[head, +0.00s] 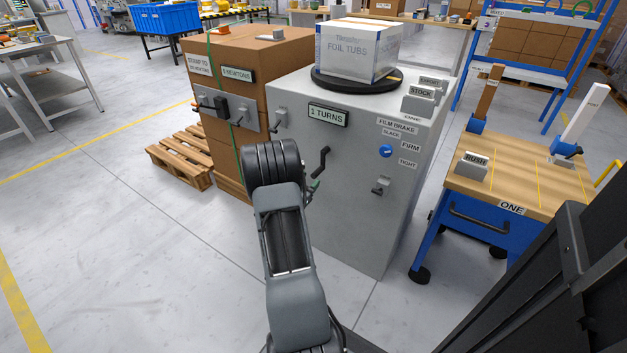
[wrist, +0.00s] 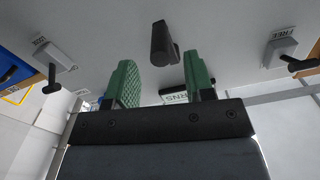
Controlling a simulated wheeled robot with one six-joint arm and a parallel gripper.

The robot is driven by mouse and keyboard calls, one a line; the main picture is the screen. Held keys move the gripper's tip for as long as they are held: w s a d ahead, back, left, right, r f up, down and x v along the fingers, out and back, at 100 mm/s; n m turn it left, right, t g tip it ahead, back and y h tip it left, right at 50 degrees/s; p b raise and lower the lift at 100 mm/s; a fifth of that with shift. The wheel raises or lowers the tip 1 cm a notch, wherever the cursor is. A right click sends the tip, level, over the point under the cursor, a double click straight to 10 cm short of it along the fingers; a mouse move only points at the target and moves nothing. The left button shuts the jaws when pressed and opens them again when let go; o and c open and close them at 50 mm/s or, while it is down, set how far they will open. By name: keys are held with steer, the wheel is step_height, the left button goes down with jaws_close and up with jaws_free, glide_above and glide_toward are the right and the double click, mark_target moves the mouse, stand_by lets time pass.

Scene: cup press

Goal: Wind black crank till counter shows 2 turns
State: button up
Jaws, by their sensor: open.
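The black crank (head: 321,161) sticks out from the front of the grey cabinet (head: 358,215). The counter plate (head: 328,115) on that cabinet reads 1 TURNS. My gripper (head: 313,188) is close to the crank's lower end, its body partly hidden behind my own arm. In the wrist view my gripper's two green fingers (wrist: 160,72) stand apart. The black crank handle (wrist: 163,42) shows between and just past their tips there, with no clear contact. The counter plate (wrist: 176,98) appears upside down, partly hidden behind a finger.
A FOIL TUBS box (head: 357,50) sits on the black turntable (head: 335,83) on top. Brown cartons (head: 285,50) with a strap tensioner stand left. A blue cart (head: 510,235) stands right.

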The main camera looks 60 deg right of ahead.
mark_target(314, 176)
steer(key=shift+d+b, duration=0.3)
steer(key=shift+d, duration=1.4)
jaws_close()
